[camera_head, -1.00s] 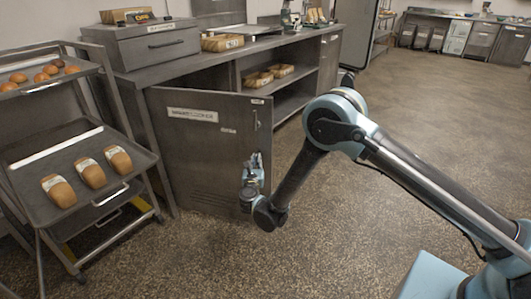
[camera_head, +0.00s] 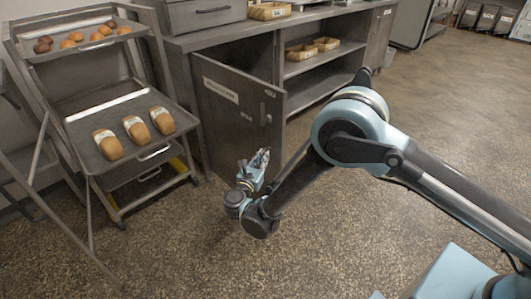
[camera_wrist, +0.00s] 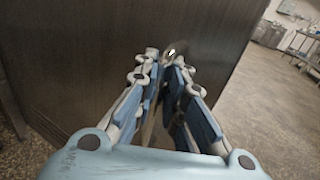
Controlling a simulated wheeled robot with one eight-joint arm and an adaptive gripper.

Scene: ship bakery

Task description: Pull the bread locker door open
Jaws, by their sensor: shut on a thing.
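The bread locker door (camera_head: 232,128) is a dark brown-grey panel with a pale label, standing swung out from the cabinet. Its panel also fills much of the wrist view (camera_wrist: 70,60). My gripper (camera_head: 262,158) is low at the door's free edge. In the wrist view, my gripper's fingers (camera_wrist: 165,62) come together at a small shiny part (camera_wrist: 175,50) against the panel, which looks like the door handle. The fingers hide most of that part.
A rack (camera_head: 182,119) with bread trays stands left of the door. The cabinet's open shelves (camera_head: 330,62) with baskets are behind it. Another metal frame (camera_head: 85,190) is at the near left. The speckled floor (camera_head: 200,240) is clear in front and to the right.

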